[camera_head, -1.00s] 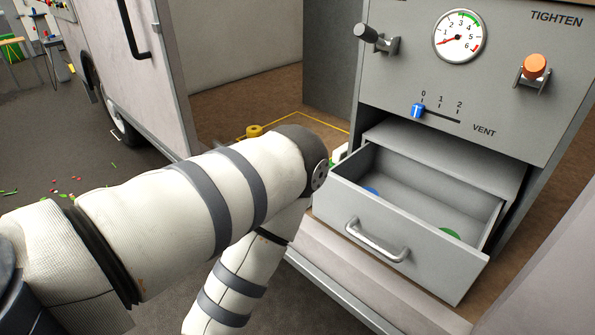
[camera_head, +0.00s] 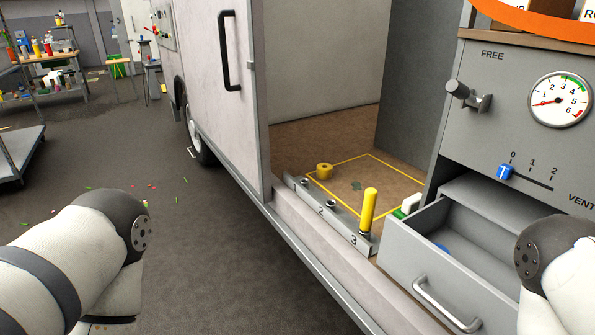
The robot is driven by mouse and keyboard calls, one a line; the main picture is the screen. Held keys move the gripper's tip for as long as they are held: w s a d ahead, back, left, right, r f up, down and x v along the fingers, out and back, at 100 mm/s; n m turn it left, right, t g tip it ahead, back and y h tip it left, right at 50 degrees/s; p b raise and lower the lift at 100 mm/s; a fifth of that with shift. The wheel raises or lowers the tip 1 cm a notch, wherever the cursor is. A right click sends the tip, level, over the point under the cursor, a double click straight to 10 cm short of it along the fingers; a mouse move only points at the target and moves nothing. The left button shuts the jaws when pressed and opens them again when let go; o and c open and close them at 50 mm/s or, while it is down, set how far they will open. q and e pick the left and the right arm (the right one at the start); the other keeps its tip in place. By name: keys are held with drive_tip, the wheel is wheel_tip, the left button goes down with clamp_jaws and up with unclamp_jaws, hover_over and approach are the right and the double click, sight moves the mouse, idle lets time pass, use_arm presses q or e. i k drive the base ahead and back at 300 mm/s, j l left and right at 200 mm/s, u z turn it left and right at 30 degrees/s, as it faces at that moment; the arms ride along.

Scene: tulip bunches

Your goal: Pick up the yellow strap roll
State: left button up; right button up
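The yellow strap roll (camera_head: 324,171) sits on the brown floor inside the vehicle's open doorway, at the left corner of a yellow outlined square. It stands apart from both my arms. My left arm shows at the lower left, outside the vehicle, and its gripper is out of the picture. My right arm shows at the lower right, in front of the grey drawer, and its gripper is also out of the picture.
A numbered grey rail (camera_head: 328,213) with a yellow handle (camera_head: 368,210) lies along the doorway sill, in front of the roll. An open drawer (camera_head: 428,262) juts out at the right under a gauge panel (camera_head: 520,110). A white door (camera_head: 222,100) stands left of the opening.

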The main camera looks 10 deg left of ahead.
sight(325, 170)
drive_tip(key=i+j+z, duration=0.2)
drive_tip(key=j+z, duration=0.15)
drive_tip(key=i+j+z, duration=0.3)
drive_tip(key=j+z, duration=0.35)
drive_tip(key=j, duration=0.2)
drive_tip(key=j+z, duration=0.65)
drive_tip(key=j, duration=0.3)
drive_tip(key=i+j, duration=0.05)
